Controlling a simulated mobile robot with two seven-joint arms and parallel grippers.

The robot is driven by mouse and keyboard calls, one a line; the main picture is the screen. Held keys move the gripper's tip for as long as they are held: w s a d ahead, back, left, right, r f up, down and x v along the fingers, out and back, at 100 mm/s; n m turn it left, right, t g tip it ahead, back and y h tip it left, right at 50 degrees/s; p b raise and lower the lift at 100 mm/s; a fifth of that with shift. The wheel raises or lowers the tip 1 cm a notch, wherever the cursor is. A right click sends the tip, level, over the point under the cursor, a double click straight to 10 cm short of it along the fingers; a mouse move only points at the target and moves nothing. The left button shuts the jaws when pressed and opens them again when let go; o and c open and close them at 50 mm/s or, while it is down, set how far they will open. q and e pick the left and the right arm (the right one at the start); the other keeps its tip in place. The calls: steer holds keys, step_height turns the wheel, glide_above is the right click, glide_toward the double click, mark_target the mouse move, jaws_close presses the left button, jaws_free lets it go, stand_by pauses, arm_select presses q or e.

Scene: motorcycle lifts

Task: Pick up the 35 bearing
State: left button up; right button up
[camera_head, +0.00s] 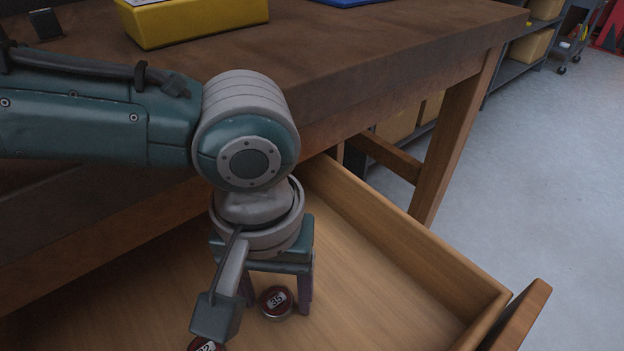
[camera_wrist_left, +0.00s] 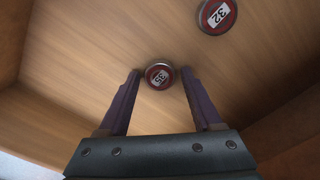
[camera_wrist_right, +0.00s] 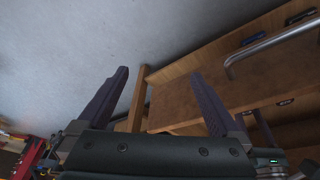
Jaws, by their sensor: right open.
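The 35 bearing (camera_head: 276,302) is a small round red tin with a white "35" label, lying on the floor of the open wooden drawer. It also shows in the left wrist view (camera_wrist_left: 160,75), between and just beyond the fingertips. My left gripper (camera_head: 277,302) points down into the drawer with its purple fingers apart on either side of the bearing. It is open, and gaps show between the bearing and the fingers in the left wrist view. My right gripper (camera_wrist_right: 160,75) is open and empty, away from the drawer floor.
A similar red tin marked 32 (camera_wrist_left: 217,15) lies nearby in the drawer, partly cut off in the head view. The drawer wall (camera_head: 400,235) bounds the right side. The workbench (camera_head: 380,60) overhangs the back, with a yellow bin (camera_head: 195,20) on top.

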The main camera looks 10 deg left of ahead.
arm_select(q)
jaws_close()
stand_by(0.3)
